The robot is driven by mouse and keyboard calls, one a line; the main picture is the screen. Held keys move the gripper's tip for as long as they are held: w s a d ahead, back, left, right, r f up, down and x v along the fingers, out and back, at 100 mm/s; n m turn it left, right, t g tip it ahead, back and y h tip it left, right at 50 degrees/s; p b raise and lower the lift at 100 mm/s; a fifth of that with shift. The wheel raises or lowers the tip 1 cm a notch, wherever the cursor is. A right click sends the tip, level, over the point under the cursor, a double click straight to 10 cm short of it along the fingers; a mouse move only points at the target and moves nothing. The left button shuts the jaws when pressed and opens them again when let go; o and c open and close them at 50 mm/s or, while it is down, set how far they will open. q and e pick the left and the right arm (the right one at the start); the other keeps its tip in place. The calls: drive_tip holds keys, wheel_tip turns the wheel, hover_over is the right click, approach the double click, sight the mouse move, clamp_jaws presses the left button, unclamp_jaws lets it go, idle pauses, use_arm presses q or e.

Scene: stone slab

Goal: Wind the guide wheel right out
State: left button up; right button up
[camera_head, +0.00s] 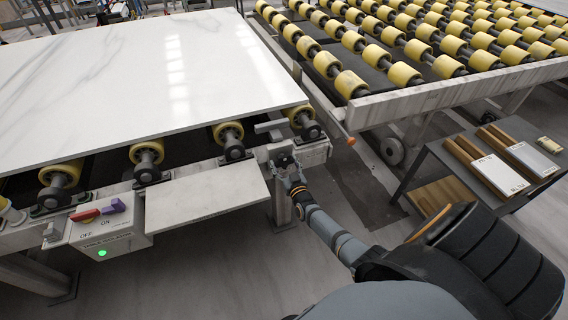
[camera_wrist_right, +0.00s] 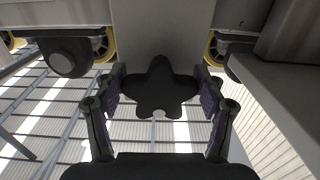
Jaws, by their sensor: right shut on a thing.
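A dark star-shaped knob (camera_wrist_right: 160,88) sits between the two fingers of my right gripper (camera_wrist_right: 160,80) in the wrist view. The gripper is shut on the knob, one finger on each side. In the head view my right gripper (camera_head: 287,168) is at the front right corner of the slab table, just below the slab's edge, and the knob is mostly hidden there. A short grey bar (camera_head: 270,126) sticks out above it. I cannot tell which part is the guide wheel itself. My left gripper is not in view.
A white slab (camera_head: 130,80) lies on yellow rollers. A switch box (camera_head: 110,225) with a green light and a pale plate (camera_head: 207,198) are left of my gripper. A roller table (camera_head: 440,90) and a side table (camera_head: 470,150) stand to the right.

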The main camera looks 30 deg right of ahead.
drive_tip(key=o, duration=1.2)
drive_tip(key=shift+s, duration=0.1)
drive_tip(key=shift+s+a, duration=0.1)
drive_tip(key=shift+s, duration=0.3)
drive_tip(key=v, duration=1.1)
drive_tip(key=shift+f, duration=0.15)
